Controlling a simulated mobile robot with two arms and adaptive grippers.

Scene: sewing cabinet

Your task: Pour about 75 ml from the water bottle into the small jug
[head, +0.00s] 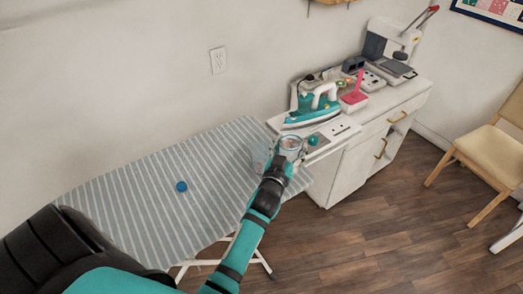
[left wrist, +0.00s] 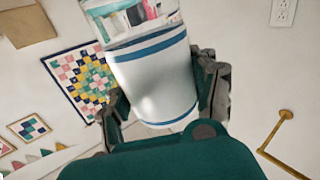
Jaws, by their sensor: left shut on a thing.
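My left gripper (head: 281,166) is shut on the water bottle (head: 291,143), near the board's right end. In the left wrist view the bottle (left wrist: 155,75) has a white label with blue bands and a clear upper part, between the two dark fingers of the gripper (left wrist: 163,97). The bottle looks roughly upright; its top and water level are not clear. A faint clear vessel (head: 261,157), seemingly the small jug, stands on the ironing board just left of the gripper, partly hidden by it. My right gripper is not in view.
The striped ironing board (head: 135,195) is mostly bare, with a blue cap (head: 181,186) on it. A chair (head: 492,145) stands at right.

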